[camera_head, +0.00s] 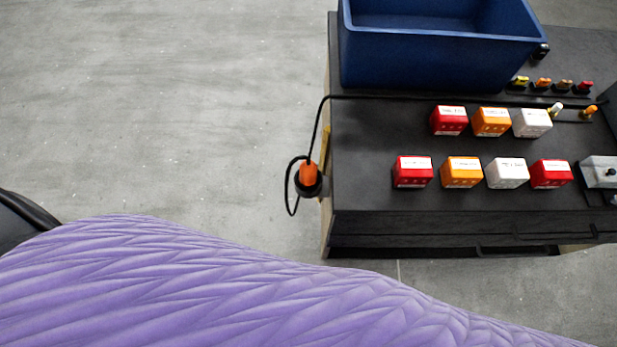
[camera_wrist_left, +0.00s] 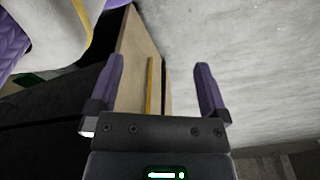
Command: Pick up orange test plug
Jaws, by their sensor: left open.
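The orange test plug (camera_head: 309,174) is at the left side of the dark workbench (camera_head: 380,215) in the head view. Its lower end sits at a round black piece, and a thin black cable (camera_head: 318,128) runs up from it and onto the bench top. My left gripper (camera_wrist_left: 160,77) shows in the left wrist view with its two purple fingers wide apart and nothing between them. Beyond the fingers is a pale wooden panel (camera_wrist_left: 134,58) with a yellow strip (camera_wrist_left: 150,85). I cannot make out the plug in that view. My right gripper is not in view.
A blue bin (camera_head: 440,55) stands at the back of the bench. Several red, orange and white labelled blocks, such as a red one (camera_head: 413,172), stand in two rows. Small coloured connectors (camera_head: 543,83) lie at the back right. The grey floor (camera_head: 160,110) left of the bench is clear.

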